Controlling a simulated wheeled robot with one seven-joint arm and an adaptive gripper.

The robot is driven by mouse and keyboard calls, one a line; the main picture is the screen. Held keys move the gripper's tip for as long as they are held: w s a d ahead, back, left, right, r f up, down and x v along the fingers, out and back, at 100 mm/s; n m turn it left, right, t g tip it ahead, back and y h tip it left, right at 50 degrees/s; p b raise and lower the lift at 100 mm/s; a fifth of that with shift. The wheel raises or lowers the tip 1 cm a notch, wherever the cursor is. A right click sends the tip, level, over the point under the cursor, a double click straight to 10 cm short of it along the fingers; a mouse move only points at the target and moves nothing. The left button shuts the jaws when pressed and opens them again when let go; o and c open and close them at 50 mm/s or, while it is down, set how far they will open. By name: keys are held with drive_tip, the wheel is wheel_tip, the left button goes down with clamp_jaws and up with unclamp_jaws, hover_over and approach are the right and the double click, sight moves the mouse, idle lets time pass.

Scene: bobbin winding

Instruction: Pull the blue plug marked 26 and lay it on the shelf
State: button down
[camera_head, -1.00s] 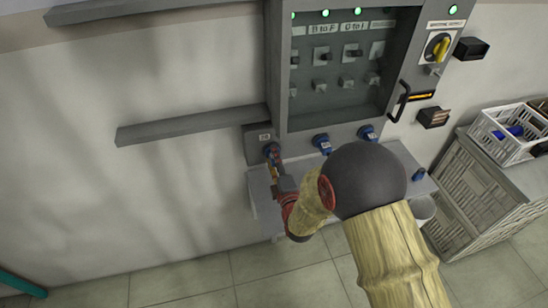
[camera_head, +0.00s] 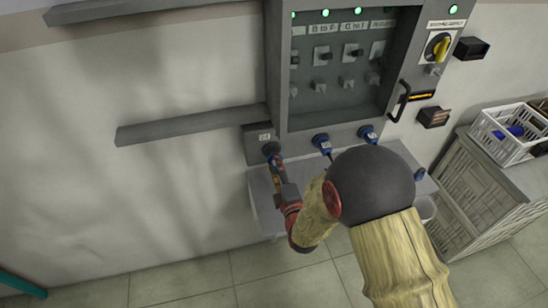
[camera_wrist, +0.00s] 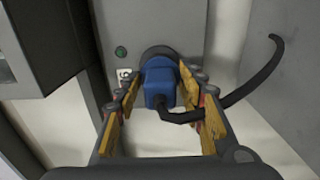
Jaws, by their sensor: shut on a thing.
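The blue plug (camera_head: 272,151) sits at the dark round socket of the grey box (camera_head: 254,143) at the panel's lower left. The box label is too small to read surely. In the wrist view the blue plug (camera_wrist: 158,84) lies between the yellow finger pads, against the socket, and a black cable curves from it to the right. My gripper (camera_head: 274,166) is shut on the plug; it also shows in the wrist view (camera_wrist: 161,92). I cannot tell whether the plug is partly out. A pale grey shelf (camera_head: 261,190) lies below the panel, partly hidden by my arm.
Two other blue plugs (camera_head: 321,143) (camera_head: 368,134) sit along the panel's lower edge. Another blue piece (camera_head: 420,174) is at the shelf's right end. A grey wall ledge (camera_head: 190,125) juts out at left. A white crate (camera_head: 500,138) stands at right.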

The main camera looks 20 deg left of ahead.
drive_tip(key=shift+v, duration=1.3)
drive_tip(key=shift+a+r, duration=0.1)
drive_tip(key=shift+r, duration=0.6)
drive_tip(key=shift+s, duration=0.2)
drive_tip(key=s+d+f+m+t+h, duration=0.1)
drive_tip(key=d+f+m+h, duration=0.2)
drive_tip(key=d, duration=1.4)
drive_tip(key=s+d+f+m+t+h, duration=0.1)
drive_tip(key=d+f+m+h, duration=0.2)
drive_tip(key=d, duration=1.4)
wheel_tip(320, 180, down, 7)
drive_tip(key=h, duration=0.3)
drive_tip(key=shift+d+f+t+h+p, duration=0.2)
drive_tip(key=shift+d+t+h+p, duration=0.1)
drive_tip(key=shift+d+t+p, duration=0.1)
drive_tip(key=shift+m, duration=0.4)
